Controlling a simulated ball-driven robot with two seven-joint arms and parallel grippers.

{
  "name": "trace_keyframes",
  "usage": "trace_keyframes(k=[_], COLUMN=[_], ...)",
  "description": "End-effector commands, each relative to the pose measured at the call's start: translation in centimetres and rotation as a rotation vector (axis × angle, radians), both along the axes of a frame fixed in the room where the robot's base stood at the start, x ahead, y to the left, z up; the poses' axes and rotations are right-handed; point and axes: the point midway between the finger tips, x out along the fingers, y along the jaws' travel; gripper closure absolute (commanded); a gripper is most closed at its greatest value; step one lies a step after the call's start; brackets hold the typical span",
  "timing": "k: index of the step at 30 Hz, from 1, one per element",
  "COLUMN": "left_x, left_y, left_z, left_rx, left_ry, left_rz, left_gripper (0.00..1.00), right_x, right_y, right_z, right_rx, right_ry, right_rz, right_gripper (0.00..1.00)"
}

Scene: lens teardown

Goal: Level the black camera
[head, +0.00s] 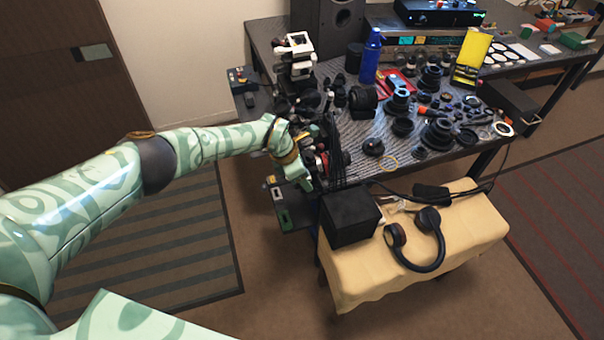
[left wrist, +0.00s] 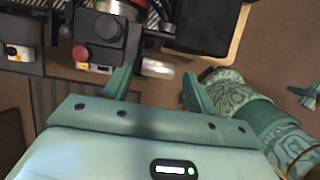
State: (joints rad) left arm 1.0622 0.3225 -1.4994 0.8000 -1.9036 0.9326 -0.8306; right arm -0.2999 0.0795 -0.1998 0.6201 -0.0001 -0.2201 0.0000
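My left gripper (head: 304,182) is at the near left edge of the workbench, beside a cluster of black gear. In the left wrist view its two teal fingers (left wrist: 158,88) stand apart, open. A pale metal cylinder (left wrist: 158,69) shows just beyond the gap between them; I see no grip on it. It seems to join a black mount (left wrist: 55,30) with a silver round part and a red knob (left wrist: 82,53). I cannot single out the black camera in this black gear. A small teal part (left wrist: 306,95) at the right edge may be my right gripper; its fingers are unclear.
The workbench (head: 455,160) holds lens parts, a blue bottle (head: 371,56) and a yellow item (head: 471,56). A cloth-covered stool (head: 350,288) in front carries a black box (head: 349,215) and headphones (head: 420,255). Dark cables hang beside the gripper. Floor on the left is clear.

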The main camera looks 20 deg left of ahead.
Motion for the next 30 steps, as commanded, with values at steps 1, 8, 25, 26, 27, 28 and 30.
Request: trace_keyframes(k=[1, 8, 25, 26, 27, 28, 30], left_x=[0.0, 0.1, -2.5, -2.6, -2.8, -2.8, -3.0], left_y=[0.0, 0.3, 4.2, 4.4, 4.6, 4.7, 5.0], left_z=[0.0, 0.4, 12.4, 12.9, 13.5, 13.8, 14.5], left_rx=[0.001, 0.003, 0.002, 0.002, 0.002, 0.002, 0.002], left_ry=[-0.001, -0.005, -0.005, -0.005, -0.005, -0.005, -0.003], left_rz=[0.000, 0.001, 0.000, 0.001, 0.000, 0.001, 0.000], left_gripper=[0.44, 0.44, 0.44, 0.44, 0.44, 0.44, 0.44], right_x=[0.0, 0.0, 0.9, 0.9, 0.9, 0.9, 0.9], right_y=[0.0, 0.0, 0.0, 0.0, 0.0, 0.0, 0.0], right_z=[0.0, 0.2, 5.2, 5.3, 5.4, 5.4, 5.5], right_rx=[0.000, 0.000, 0.001, 0.001, 0.001, 0.001, 0.001], right_ry=[0.000, -0.001, -0.021, -0.021, -0.021, -0.021, -0.022], right_rz=[0.000, 0.000, 0.000, 0.000, 0.000, 0.000, 0.000], right_gripper=[1.00, 1.00, 1.00, 1.00, 1.00, 1.00, 1.00])
